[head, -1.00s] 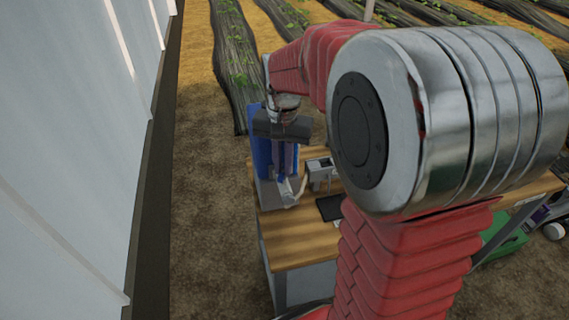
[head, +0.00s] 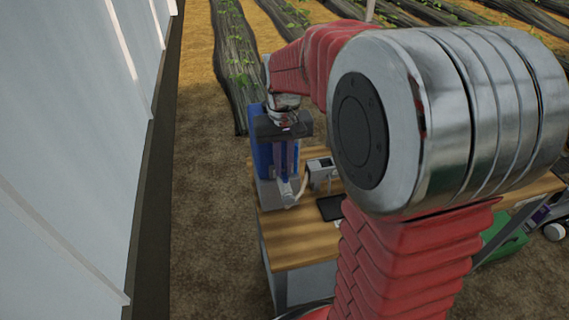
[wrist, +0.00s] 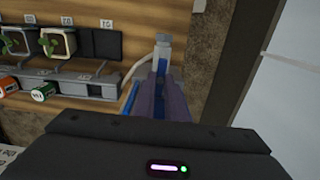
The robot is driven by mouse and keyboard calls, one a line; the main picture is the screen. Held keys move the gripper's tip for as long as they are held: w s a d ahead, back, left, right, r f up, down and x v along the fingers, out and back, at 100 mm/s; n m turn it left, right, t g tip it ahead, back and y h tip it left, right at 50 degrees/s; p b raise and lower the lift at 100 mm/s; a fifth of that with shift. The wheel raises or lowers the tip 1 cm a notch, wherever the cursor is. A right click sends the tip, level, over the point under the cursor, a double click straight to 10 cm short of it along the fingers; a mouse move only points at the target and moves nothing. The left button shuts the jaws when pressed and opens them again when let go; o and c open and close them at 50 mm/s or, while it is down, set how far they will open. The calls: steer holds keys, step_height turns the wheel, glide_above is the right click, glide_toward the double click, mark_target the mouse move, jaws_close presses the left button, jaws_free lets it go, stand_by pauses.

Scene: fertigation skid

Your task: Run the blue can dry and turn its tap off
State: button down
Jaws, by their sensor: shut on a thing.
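The blue can (head: 259,150) stands at the left end of the wooden bench in the head view, partly hidden behind my gripper. In the wrist view only blue strips (wrist: 131,98) show beside the fingers. The pale grey tap (head: 286,188) is low on the can's near side, and a grey fitting (wrist: 163,50) shows beyond the fingertips in the wrist view. My gripper (head: 288,172) points down in front of the can, its purplish fingers close together on the tap. The exact contact is hidden, and I cannot see the liquid level.
A grey box-like device (head: 320,172) and a black plate (head: 331,207) are right of the can on the bench (head: 300,247). A pale wall (head: 70,150) stands left.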

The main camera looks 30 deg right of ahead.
mark_target(283, 171)
steer(key=shift+s+a, duration=0.1)
steer(key=shift+s, duration=0.05)
steer(key=c, duration=1.8)
jaws_free()
steer(key=shift+r, duration=0.1)
step_height(283, 171, up, 14)
steer(key=shift+f, duration=0.25)
